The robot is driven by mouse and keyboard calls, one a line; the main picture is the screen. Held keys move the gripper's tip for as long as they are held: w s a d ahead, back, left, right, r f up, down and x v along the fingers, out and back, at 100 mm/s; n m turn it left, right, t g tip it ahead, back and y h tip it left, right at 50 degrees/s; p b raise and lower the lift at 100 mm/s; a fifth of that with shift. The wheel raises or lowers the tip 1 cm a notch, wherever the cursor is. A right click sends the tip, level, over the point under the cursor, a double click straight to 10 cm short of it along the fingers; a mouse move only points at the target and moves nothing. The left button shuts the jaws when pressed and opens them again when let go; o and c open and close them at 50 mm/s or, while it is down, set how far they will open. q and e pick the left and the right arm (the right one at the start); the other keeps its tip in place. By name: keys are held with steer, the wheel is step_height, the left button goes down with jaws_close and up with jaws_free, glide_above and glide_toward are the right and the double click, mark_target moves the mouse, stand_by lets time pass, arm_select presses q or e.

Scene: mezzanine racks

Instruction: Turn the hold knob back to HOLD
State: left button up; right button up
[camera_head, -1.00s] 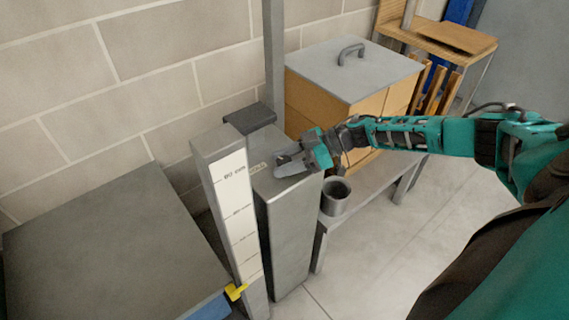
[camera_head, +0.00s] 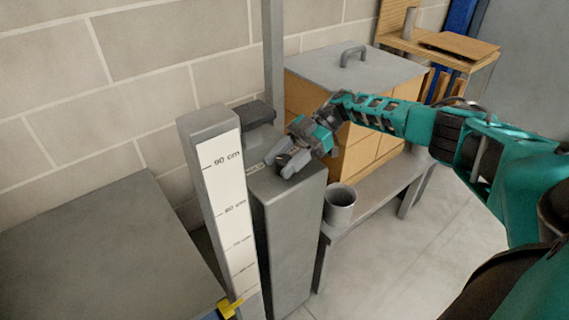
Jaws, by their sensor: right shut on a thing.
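My right gripper (camera_head: 280,163) reaches in from the right over the top of a tall grey metal pedestal (camera_head: 290,235). It is shut at the top face, and the hold knob between its fingers is largely hidden by them. A small pale label (camera_head: 256,168) with print too small to read lies on the top face, left of the fingers. I cannot tell from this view which way the knob points. My left gripper is not in view.
A post with a height scale (camera_head: 225,185) stands just left of the pedestal, with a yellow pointer (camera_head: 230,307) low on it. A grey cup (camera_head: 340,203) stands on a low bench (camera_head: 385,192) to the right. A wooden box with a grey lid (camera_head: 345,70) is behind my arm.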

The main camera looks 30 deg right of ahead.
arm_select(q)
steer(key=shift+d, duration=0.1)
arm_select(e)
steer(key=shift+a, duration=0.1)
steer(key=o, duration=1)
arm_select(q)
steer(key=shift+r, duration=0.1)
